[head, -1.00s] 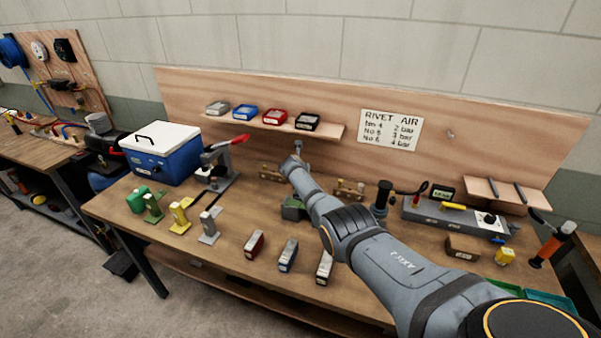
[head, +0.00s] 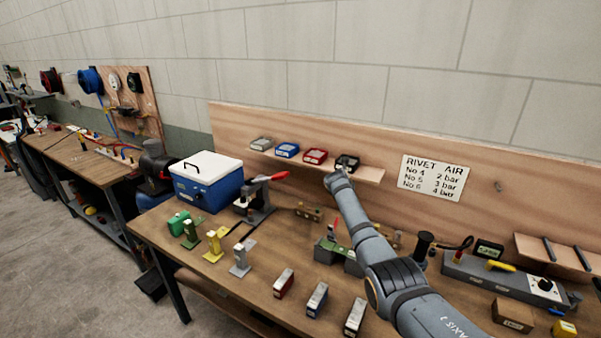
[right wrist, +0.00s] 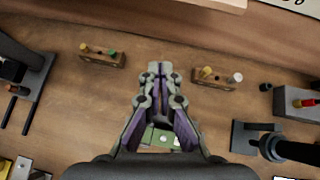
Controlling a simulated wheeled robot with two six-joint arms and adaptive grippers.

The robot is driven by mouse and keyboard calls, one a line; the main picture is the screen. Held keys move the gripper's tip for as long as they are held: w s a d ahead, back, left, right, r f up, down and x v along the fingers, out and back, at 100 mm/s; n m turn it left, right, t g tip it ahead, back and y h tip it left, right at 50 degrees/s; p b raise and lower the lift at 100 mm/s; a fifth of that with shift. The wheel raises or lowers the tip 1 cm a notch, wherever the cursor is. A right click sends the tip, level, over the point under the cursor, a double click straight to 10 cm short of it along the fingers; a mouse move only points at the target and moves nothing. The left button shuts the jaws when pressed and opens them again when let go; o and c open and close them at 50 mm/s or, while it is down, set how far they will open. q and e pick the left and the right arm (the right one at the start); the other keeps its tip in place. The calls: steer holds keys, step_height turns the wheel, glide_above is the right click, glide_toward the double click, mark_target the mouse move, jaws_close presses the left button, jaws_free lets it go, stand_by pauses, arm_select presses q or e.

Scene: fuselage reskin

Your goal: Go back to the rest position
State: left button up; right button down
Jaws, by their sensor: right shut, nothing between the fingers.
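My right arm comes in from the lower right in the head view. Its far end, at the right gripper (head: 341,172), is just in front of the shelf, overlapping the black bin (head: 349,158) in the picture; I cannot tell whether they touch. In the right wrist view the right gripper (right wrist: 161,70) has its fingers together, with nothing between them, above the bench (right wrist: 75,120). A green and white block shows below and between the finger links. My left gripper is in neither view.
The shelf (head: 372,175) also holds grey, blue (head: 287,150) and red bins. A grey device (head: 500,282) stands at the right.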

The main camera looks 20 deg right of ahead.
steer(key=shift+f, duration=0.1)
steer(key=s+a+f+m+g+y, duration=0.1)
steer(key=s+a+f+m, duration=0.45)
steer(key=s+f, duration=0.3)
steer(key=s+a+f+m+g+y, duration=0.1)
steer(key=s+a+f+m, duration=0.3)
steer(key=s+f+m, duration=0.4)
steer(key=s+a+r+m+g+y, duration=0.1)
steer(key=s+a+m, duration=0.35)
steer(key=s, duration=0.55)
steer(key=s+a+m+y, duration=0.25)
steer(key=s+m, duration=0.25)
steer(key=s, duration=0.5)
steer(key=s+a+r+m+g, duration=0.1)
steer(key=s+a+m, duration=0.3)
steer(key=s, duration=0.6)
step_height(320, 180, down, 31)
steer(key=s+d+g+b, duration=0.2)
steer(key=s+d+b, duration=0.1)
steer(key=b, duration=0.2)
steer(key=s+f+m+b, duration=0.1)
steer(key=s+f+b, duration=0.1)
steer(key=s+f, duration=1.6)
steer(key=shift+d+f+g+b, duration=0.3)
steer(key=shift+f+g+b, duration=0.1)
steer(key=shift+f, duration=0.4)
